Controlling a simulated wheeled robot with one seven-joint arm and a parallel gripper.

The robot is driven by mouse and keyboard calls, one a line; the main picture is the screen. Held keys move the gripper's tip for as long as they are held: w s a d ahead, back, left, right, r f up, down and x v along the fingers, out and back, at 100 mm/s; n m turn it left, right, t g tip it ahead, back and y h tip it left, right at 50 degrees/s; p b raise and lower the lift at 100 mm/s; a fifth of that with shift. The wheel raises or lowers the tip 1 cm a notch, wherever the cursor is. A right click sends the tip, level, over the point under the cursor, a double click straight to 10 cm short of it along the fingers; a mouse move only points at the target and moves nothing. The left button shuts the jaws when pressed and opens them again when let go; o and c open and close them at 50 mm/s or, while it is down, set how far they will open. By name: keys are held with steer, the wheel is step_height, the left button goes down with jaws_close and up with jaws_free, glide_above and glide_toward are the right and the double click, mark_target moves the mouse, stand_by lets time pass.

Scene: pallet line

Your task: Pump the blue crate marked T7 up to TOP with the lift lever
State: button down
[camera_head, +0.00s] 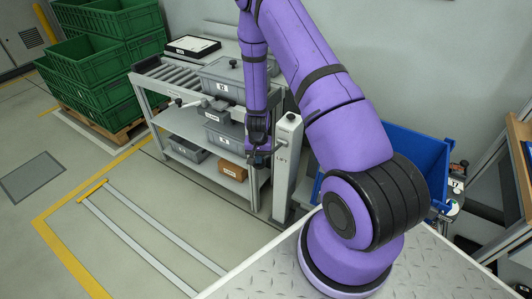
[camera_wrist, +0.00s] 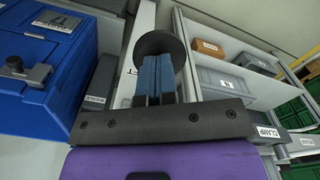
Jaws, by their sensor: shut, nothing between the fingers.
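The blue crate (camera_head: 415,150) stands right of the lift column, partly hidden behind my arm. In the wrist view the blue crate (camera_wrist: 30,75) fills the left side, with a small plate (camera_wrist: 62,21) whose mark is hard to read at this angle. The pale lift column (camera_head: 287,165), lettered LIFT, stands beside my gripper (camera_head: 260,152). My gripper's two blue fingers (camera_wrist: 153,72) are together and empty. A round black knob-like end (camera_wrist: 160,43) shows just beyond the fingertips; I cannot tell whether they touch it. The rest of the lever is hidden.
A roller rack (camera_head: 178,75) with grey bins (camera_head: 222,82) and a lower shelf is left of the column. Green crates (camera_head: 105,65) are stacked on a pallet at the back left. A wooden-topped bench (camera_head: 518,150) is at right.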

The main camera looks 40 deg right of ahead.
mark_target(258, 167)
steer(key=shift+s+a+f, duration=0.1)
steer(key=shift+a+f, duration=0.05)
steer(key=shift+f, duration=0.65)
steer(key=shift+a+f, duration=0.15)
steer(key=shift+f, duration=0.75)
steer(key=shift+s+f, duration=0.1)
steer(key=shift+f, duration=0.6)
